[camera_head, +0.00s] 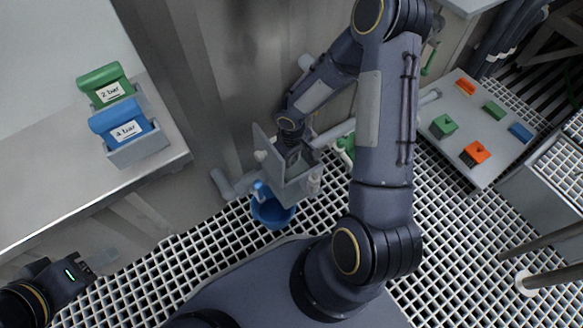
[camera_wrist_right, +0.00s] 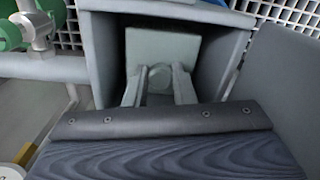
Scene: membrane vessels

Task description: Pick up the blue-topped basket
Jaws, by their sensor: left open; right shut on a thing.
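The blue-topped basket (camera_head: 122,128) is a grey box with a blue top and a "4 bar" label. It stands on the left bench near its right edge, with no gripper at it. My left gripper (camera_head: 103,259) is open and empty at the lower left, well below the basket in the picture. My right gripper (camera_head: 291,157) reaches into a grey open box (camera_head: 292,187) with a raised door. In the right wrist view, its fingers (camera_wrist_right: 158,88) are shut on a grey round knob (camera_wrist_right: 159,75) inside that box (camera_wrist_right: 106,50).
A green-topped "2 bar" basket (camera_head: 106,88) stands directly behind the blue one on the bench (camera_head: 55,195). A blue round part (camera_head: 271,213) lies below the grey box. A table (camera_head: 455,155) at right holds several coloured blocks. Grating floor lies between.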

